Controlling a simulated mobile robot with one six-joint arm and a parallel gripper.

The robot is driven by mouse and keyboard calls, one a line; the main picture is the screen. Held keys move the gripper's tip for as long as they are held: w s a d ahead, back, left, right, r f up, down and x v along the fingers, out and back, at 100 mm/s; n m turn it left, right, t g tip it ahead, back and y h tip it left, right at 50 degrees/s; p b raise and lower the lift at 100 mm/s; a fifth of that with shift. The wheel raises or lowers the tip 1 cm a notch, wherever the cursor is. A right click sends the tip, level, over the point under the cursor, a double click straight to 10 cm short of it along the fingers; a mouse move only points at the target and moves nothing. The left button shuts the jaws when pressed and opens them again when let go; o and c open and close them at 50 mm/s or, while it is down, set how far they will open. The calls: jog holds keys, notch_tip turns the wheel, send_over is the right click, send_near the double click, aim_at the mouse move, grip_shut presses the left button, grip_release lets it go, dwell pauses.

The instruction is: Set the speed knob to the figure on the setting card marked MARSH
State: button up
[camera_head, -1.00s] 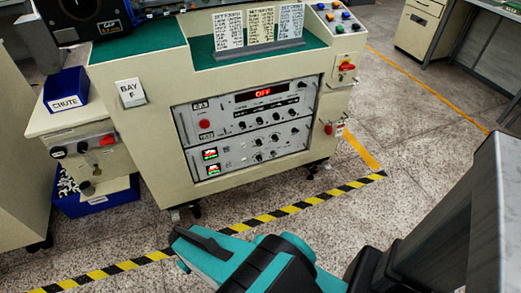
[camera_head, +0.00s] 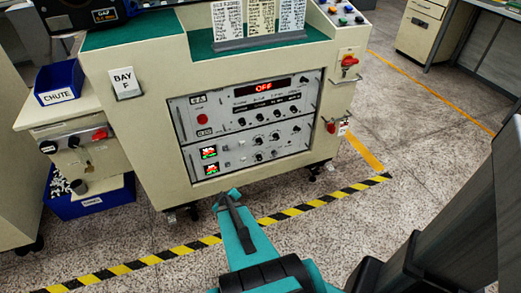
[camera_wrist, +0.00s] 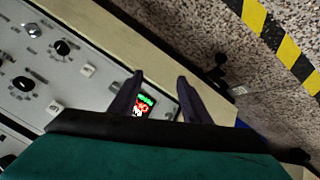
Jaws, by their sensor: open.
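The bay F machine's panel (camera_head: 250,120) carries several small black knobs, such as one in its upper row (camera_head: 267,118). Their labels are too small to read, so I cannot tell which is the speed knob. A red display (camera_head: 263,87) reads OFF. Three setting cards, left (camera_head: 227,20), middle (camera_head: 261,17) and right (camera_head: 290,15), stand on top, cut off by the picture's upper edge; their writing is unreadable. My gripper (camera_head: 231,196) is low in front of the panel. In the wrist view my gripper (camera_wrist: 161,78) is open and empty, near the panel's edge, with black knobs (camera_wrist: 62,47) to the left.
A red rotary switch (camera_head: 348,61) and a handle (camera_head: 340,83) stick out at the machine's right. A blue chute bin (camera_head: 58,82) and a lower blue bin (camera_head: 90,203) stand left. Yellow-black floor tape (camera_head: 300,206) runs before the machine.

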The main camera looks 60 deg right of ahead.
jog(key=s+d+r+t+h+b, duration=0.2)
jog(key=d, duration=0.5)
jog(key=s+d+r+t+h+b, duration=0.1)
jog(key=d+r+t+b, duration=0.1)
jog(key=d, duration=0.6)
jog(key=n+t+h+b, duration=0.2)
jog(key=n+t+b, duration=0.1)
jog(key=t+b, duration=0.1)
send_near(260, 143)
jog(key=v, duration=0.5)
jog(key=shift+d, duration=0.25)
jog(key=shift+b+x, duration=0.45)
jog(key=shift+x, duration=6.4)
jog(key=shift+f, duration=0.15)
